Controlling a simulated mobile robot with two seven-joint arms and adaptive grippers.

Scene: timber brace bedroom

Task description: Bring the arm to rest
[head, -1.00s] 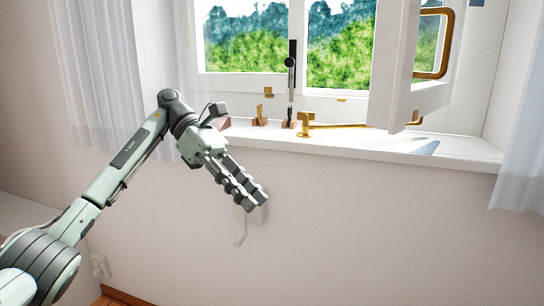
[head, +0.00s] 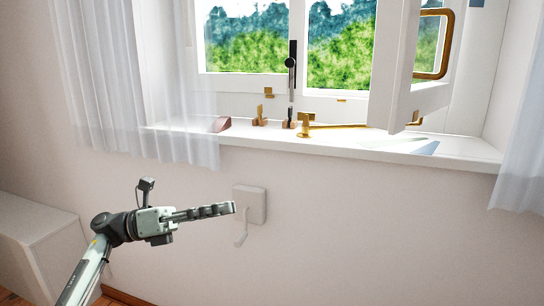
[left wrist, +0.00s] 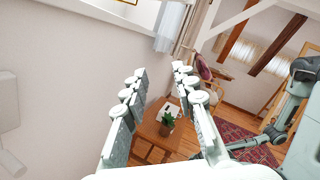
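My left arm comes in from the lower left in the head view. Its gripper (head: 233,208) points right, below the window sill and in front of the wall, seen nearly edge-on. In the left wrist view the two fingers of this gripper (left wrist: 159,80) stand apart with nothing between them, so it is open and empty. My right gripper is in neither current view.
A white wall box with a small crank (head: 252,206) is just beyond the fingertips. Above is the window sill (head: 330,149), with an open casement (head: 396,75) and a curtain (head: 100,80). The left wrist view shows a wooden table (left wrist: 150,133) with a plant (left wrist: 168,119).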

